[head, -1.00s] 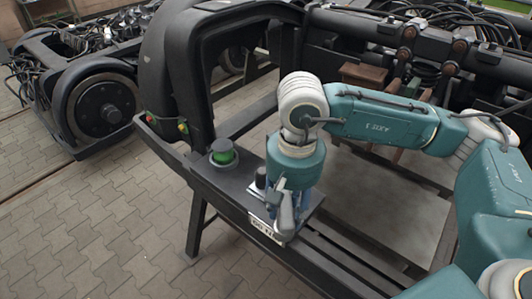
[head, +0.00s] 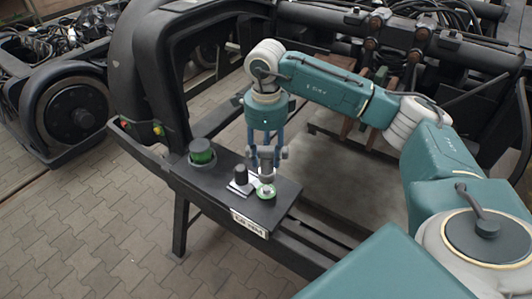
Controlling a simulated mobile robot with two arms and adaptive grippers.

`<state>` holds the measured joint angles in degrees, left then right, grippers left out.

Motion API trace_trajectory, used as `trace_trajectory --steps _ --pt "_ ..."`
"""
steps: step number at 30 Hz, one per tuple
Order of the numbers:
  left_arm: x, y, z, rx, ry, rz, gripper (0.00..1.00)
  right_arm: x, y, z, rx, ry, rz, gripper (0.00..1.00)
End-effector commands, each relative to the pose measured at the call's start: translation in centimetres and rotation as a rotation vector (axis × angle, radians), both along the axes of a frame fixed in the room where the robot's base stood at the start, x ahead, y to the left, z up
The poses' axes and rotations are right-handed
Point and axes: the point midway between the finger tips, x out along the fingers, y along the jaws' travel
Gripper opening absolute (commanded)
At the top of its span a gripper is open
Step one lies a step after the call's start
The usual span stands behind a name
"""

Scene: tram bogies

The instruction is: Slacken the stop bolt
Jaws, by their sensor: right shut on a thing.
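My right gripper (head: 266,158) points straight down over a black plate (head: 285,197) on the dark frame's side beam. Its blue-grey fingers are shut on a grey bolt-like piece (head: 266,170) with a short bar across it. Directly below is a small round base with a green ring (head: 267,192); I cannot tell whether the piece joins it. I cannot tell for sure that this piece is the stop bolt. A black knob (head: 241,175) on a pale plate stands just left of it. My left gripper is out of view.
A green-topped round knob (head: 202,152) stands on the beam further left. A white label (head: 249,224) is on the beam's front. Tall curved frame members (head: 150,75) rise behind. Another bogie (head: 65,90) stands at far left. The paved floor (head: 110,240) in front is clear.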

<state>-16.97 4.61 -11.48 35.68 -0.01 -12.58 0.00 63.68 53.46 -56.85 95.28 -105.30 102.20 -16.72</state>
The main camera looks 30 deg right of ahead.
Motion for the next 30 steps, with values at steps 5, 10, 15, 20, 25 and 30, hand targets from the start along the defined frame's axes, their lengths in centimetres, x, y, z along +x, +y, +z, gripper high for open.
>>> trace_trajectory --steps 5,10,15,20,25,30 --pt "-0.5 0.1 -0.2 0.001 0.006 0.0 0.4 0.1 0.1 0.0 -0.003 -0.007 0.002 0.0" --pt "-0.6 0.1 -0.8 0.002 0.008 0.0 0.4 0.1 0.2 -0.3 -0.013 -0.018 0.002 0.0" --pt "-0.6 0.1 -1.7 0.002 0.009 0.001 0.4 0.1 0.2 -1.3 -0.012 -0.017 0.002 0.0" --pt "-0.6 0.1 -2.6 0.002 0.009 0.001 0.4 0.1 0.2 -2.4 -0.012 -0.017 0.002 0.0" --pt "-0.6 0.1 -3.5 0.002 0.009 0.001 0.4 0.1 0.2 -3.5 -0.012 -0.017 0.002 0.0" --pt "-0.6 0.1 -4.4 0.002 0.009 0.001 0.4 0.1 0.2 -4.7 -0.012 -0.017 0.002 0.0"
